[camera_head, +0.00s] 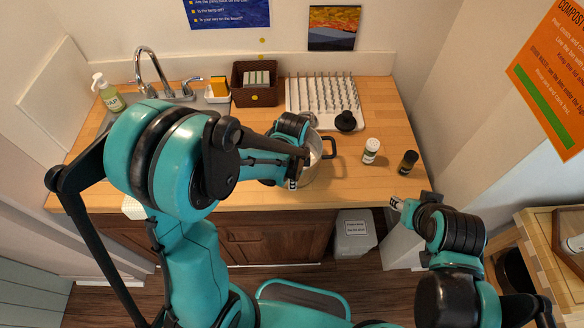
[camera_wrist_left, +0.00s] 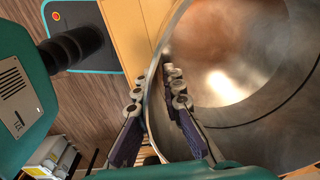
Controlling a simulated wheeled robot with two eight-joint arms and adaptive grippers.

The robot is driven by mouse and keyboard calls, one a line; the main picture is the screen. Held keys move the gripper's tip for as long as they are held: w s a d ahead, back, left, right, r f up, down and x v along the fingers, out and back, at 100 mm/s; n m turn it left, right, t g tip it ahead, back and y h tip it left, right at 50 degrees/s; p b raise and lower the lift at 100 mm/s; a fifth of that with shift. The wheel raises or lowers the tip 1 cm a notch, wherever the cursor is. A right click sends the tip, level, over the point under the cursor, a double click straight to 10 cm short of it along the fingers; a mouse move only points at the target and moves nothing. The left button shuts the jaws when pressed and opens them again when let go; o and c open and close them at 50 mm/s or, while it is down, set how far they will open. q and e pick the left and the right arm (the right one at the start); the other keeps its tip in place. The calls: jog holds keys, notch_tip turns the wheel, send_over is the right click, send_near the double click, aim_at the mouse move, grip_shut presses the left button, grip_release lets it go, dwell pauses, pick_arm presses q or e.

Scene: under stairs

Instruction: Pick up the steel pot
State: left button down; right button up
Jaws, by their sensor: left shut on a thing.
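The steel pot (camera_head: 313,165) stands on the wooden counter, partly hidden behind my left arm, with a dark loop handle (camera_head: 331,148) at its right side. In the left wrist view its shiny, empty inside (camera_wrist_left: 235,75) fills the right part. My left gripper (camera_wrist_left: 155,80) is shut on the pot's wall at the rim, one finger outside and one inside. In the head view this gripper is mostly hidden by its own arm. My right gripper (camera_head: 397,203) is in front of the counter at the right, away from the pot; its finger opening is unclear.
A white-capped jar (camera_head: 371,150) and a dark jar (camera_head: 408,162) stand right of the pot. Behind it are a black knobbed object (camera_head: 346,121), a drying rack (camera_head: 322,95) and a brown basket (camera_head: 254,95). A sink tap (camera_head: 150,70) is at the left. A grey bin (camera_head: 355,236) stands below.

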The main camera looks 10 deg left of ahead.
pick_arm(q)
jog(key=shift+s+r, duration=0.1)
notch_tip(320, 180, up, 4)
jog(key=shift+f+p, duration=0.1)
jog(key=shift+p, duration=0.6)
jog(key=w+d+r+p, duration=0.1)
jog(key=d+r, duration=0.6)
jog(key=d, duration=0.4)
jog(key=shift+w+d+p, duration=0.3)
jog(key=shift+w+p, duration=0.05)
jog(key=shift+w, duration=0.05)
jog(key=c, duration=2.3)
grip_release()
grip_shut()
